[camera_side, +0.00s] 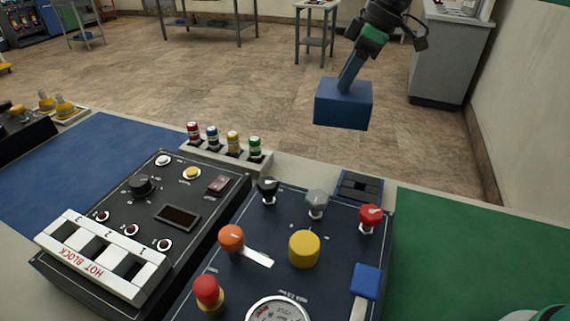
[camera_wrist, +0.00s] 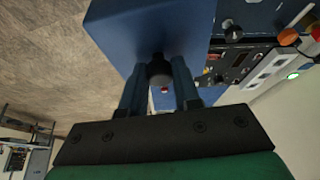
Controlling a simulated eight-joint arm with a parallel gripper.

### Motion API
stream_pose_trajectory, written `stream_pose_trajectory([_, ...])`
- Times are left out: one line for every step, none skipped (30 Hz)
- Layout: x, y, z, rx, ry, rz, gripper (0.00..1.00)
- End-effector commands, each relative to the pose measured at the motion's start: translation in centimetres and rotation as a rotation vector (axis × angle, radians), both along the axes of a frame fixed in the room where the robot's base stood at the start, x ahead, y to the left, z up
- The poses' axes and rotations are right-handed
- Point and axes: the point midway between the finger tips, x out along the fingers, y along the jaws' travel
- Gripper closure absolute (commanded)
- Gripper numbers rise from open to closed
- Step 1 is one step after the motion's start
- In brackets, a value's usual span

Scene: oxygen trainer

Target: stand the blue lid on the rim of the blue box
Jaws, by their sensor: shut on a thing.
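The blue lid (camera_side: 342,104) hangs in the air in the side view, a block-like piece with a flat top and tall sides. My gripper (camera_side: 347,84) is above it, shut on it. In the wrist view my gripper (camera_wrist: 158,75) has its two blue fingers on either side of a black knob on the lid (camera_wrist: 165,28). A small dark-blue box (camera_side: 361,174) with a dark inside sits at the back edge of the navy panel; it looks like the blue box. The lid is above and apart from it, farther back in the picture.
The navy panel (camera_side: 275,225) carries several upright knobs, including a red one (camera_side: 370,215) close to the box. Several coloured knobs stand on a rack (camera_side: 225,150) to the left. A green mat (camera_side: 470,250) at the right is mostly clear.

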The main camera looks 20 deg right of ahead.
Motion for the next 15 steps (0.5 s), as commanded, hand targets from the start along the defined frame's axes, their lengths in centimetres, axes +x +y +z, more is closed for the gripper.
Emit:
stream_pose_trajectory([-1.1, -0.8, -0.9, 0.0, 0.0, -0.032, 1.0])
stream_pose_trajectory([-1.7, -1.1, -1.4, 0.0, 0.0, -0.049, 1.0])
stream_pose_trajectory([-2.4, -1.5, -2.0, 0.0, 0.0, -0.071, 1.0])
stream_pose_trajectory([-3.0, -1.8, -2.4, 0.0, 0.0, -0.085, 1.0])
stream_pose_trajectory([-3.5, -2.0, -2.8, 0.0, 0.0, -0.097, 1.0])
stream_pose_trajectory([-4.1, -2.2, -3.3, 0.001, 0.0, -0.111, 1.0])
stream_pose_trajectory([-4.4, -2.4, -3.6, 0.001, 0.0, -0.121, 1.0])
stream_pose_trajectory([-4.8, -2.5, -3.8, 0.002, -0.001, -0.13, 1.0])
stream_pose_trajectory([-5.1, -2.7, -4.1, 0.002, -0.001, -0.139, 1.0])
stream_pose_trajectory([-5.3, -2.7, -4.3, 0.002, -0.001, -0.143, 1.0])
stream_pose_trajectory([-5.4, -2.8, -4.4, 0.001, -0.001, -0.146, 1.0])
stream_pose_trajectory([-5.6, -2.8, -4.5, 0.002, -0.001, -0.149, 1.0])
stream_pose_trajectory([-5.6, -2.8, -4.5, 0.002, -0.001, -0.15, 1.0])
stream_pose_trajectory([-5.7, -2.8, -4.5, 0.002, -0.001, -0.15, 1.0])
stream_pose_trajectory([-5.6, -2.8, -4.5, 0.002, -0.001, -0.15, 1.0])
